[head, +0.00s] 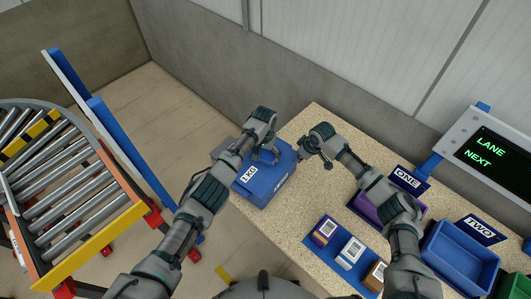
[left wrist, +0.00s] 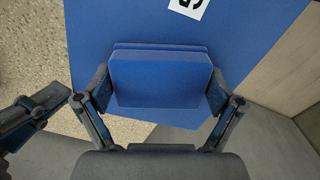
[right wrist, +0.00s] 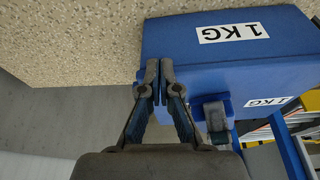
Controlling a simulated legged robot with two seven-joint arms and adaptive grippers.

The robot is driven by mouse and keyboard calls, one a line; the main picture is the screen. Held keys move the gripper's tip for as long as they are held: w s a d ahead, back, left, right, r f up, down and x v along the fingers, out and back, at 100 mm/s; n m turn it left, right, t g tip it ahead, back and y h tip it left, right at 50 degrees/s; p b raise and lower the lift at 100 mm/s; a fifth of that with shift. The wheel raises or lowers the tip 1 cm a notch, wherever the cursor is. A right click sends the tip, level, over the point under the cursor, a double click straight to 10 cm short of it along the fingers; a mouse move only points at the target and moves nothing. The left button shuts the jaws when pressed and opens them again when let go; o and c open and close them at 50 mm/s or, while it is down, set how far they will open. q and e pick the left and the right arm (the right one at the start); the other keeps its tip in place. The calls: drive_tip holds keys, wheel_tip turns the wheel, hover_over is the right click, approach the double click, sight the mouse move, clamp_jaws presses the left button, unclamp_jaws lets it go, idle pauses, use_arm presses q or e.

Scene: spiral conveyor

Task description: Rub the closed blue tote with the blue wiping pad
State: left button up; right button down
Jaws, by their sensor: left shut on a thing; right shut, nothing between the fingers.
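The closed blue tote (head: 262,190) stands at the left end of the speckled worktop in the head view, with white 1 KG labels. It also shows in the right wrist view (right wrist: 185,45). My left gripper (head: 268,156) is over the tote's far part. It is shut on the blue wiping pad (left wrist: 158,80), which lies in front of the tote's blue surface in the left wrist view; contact is not clear. My right gripper (right wrist: 160,80) is shut and empty beside the tote's right end. Whether it touches the tote I cannot tell.
Several small labelled boxes sit in a blue tray (head: 318,254) at the worktop's front. A purple bin (head: 368,212) and a blue bin (head: 460,258) stand right, beside a lane display (head: 490,150). A roller conveyor (head: 60,190) is on the left.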

sight(264, 153)
use_arm(q)
drive_tip(key=shift+w+f, duration=0.1)
idle(0.3)
drive_tip(key=shift+r, duration=3.1)
